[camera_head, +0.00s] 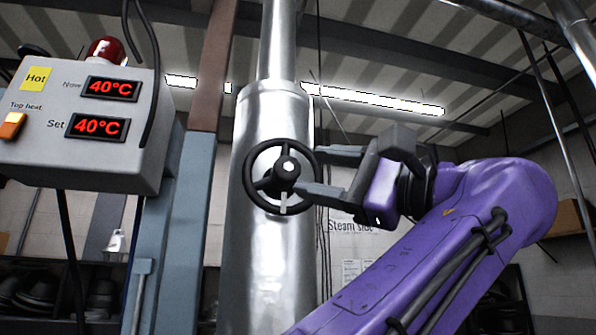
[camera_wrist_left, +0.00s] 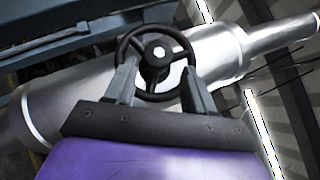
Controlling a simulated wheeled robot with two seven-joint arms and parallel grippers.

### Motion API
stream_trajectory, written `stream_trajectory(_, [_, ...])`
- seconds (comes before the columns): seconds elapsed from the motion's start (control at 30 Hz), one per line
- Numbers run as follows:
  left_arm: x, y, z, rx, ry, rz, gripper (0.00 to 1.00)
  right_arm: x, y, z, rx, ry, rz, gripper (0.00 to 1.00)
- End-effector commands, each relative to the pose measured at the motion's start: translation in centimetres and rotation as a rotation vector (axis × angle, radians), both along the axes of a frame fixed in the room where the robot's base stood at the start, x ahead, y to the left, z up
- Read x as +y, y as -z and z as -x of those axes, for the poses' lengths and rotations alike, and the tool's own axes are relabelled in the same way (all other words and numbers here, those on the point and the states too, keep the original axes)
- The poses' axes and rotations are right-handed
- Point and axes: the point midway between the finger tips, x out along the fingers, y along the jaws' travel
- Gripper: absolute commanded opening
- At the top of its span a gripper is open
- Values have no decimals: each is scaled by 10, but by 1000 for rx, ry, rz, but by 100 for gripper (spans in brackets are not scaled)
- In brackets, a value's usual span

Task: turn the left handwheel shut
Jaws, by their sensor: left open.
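The handwheel (camera_head: 287,168) is a black three-spoked wheel with a pale hub centre, mounted on the front of a shiny vertical metal cylinder. A pale mark shows at its bottom in the head view. My left gripper (camera_head: 309,172) is open at the wheel's right side, its two grey fingers spread above and below, with tips at or very near the rim. In the left wrist view the wheel (camera_wrist_left: 157,55) lies between and beyond the open fingers (camera_wrist_left: 158,75), which overlap its rim. I cannot tell whether they touch. My right gripper is not in view.
The metal cylinder (camera_head: 275,270) stands behind the wheel. A control box (camera_head: 75,150) with two red "40°C" displays, an orange switch and a red lamp (camera_head: 105,50) is at left. A blue-grey post (camera_head: 185,230) stands between box and cylinder. Dark hats sit on shelves low at left.

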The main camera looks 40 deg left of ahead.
Motion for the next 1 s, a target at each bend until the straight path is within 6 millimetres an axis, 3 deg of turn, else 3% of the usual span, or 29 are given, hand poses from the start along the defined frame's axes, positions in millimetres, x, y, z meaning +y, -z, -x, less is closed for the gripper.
stream_trajectory(0.1, [28, -11, 2, 1, -2, 3, 54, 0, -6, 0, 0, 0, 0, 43])
stream_trajectory(0.23, [46, -18, 2, 2, -2, 0, 54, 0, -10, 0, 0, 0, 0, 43])
stream_trajectory(0.6, [54, -20, 2, 0, 3, -1, 54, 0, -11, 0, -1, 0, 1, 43])
stream_trajectory(0.73, [54, -20, 2, 0, 3, -2, 16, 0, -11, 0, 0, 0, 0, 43])
stream_trajectory(1.0, [55, -20, 3, 11, 1, -11, 16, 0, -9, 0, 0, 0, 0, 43])
